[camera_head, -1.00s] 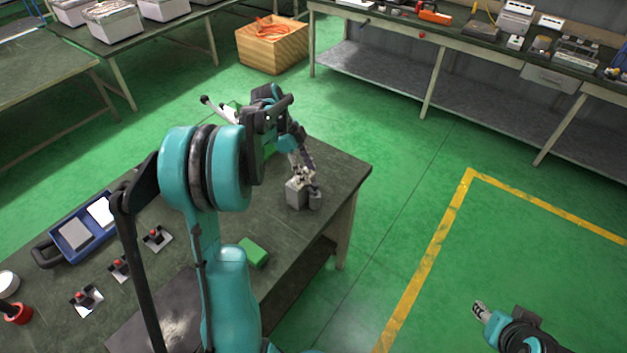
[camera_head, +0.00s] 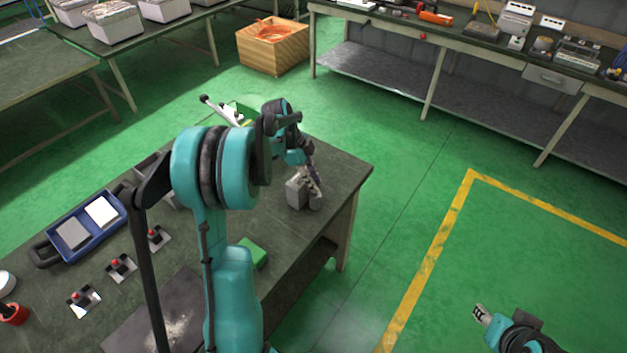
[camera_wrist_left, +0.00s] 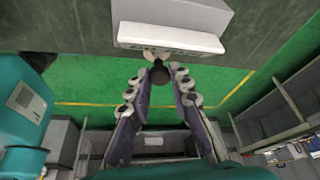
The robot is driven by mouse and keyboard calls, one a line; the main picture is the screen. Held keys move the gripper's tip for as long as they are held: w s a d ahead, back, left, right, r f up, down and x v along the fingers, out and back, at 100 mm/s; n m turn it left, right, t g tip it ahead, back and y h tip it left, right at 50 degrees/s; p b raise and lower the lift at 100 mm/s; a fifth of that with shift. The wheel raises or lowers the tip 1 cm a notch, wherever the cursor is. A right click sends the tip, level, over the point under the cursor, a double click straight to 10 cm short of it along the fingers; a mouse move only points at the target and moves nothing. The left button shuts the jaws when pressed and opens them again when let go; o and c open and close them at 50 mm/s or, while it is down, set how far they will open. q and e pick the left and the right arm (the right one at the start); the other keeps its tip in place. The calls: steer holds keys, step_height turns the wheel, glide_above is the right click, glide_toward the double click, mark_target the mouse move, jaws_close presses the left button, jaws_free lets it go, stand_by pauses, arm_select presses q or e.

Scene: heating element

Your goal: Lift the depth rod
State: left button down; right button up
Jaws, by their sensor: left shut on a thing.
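A small grey block-shaped device (camera_head: 296,191) stands near the right end of the work table. It also shows as a pale block (camera_wrist_left: 172,38) at the top of the left wrist view. My left gripper (camera_head: 317,187) is beside it. In the left wrist view its fingertips close on a dark round-ended piece (camera_wrist_left: 159,75), which I take for the depth rod, right by the block's edge. The rod's length is hidden. My right gripper (camera_head: 481,313) is over the floor at the lower right, far from the table; its jaw opening is too small to read.
The work table (camera_head: 345,175) also holds a green block (camera_head: 252,254), a blue tray (camera_head: 88,228) and several small red-topped switches. A wooden crate (camera_head: 272,47) stands on the floor behind. The green floor to the right is clear.

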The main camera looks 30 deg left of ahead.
arm_select(q)
step_height(320, 180, up, 7)
steer(key=p, duration=0.4)
steer(key=shift+r+p, duration=0.15)
steer(key=shift+p, duration=0.15)
steer(key=shift+w, duration=0.1)
steer(key=c, duration=1.4)
jaws_free()
steer(key=shift+o, duration=0.2)
steer(key=v, duration=1.1)
steer(key=shift+r, duration=0.35)
steer(key=shift+a, duration=0.1)
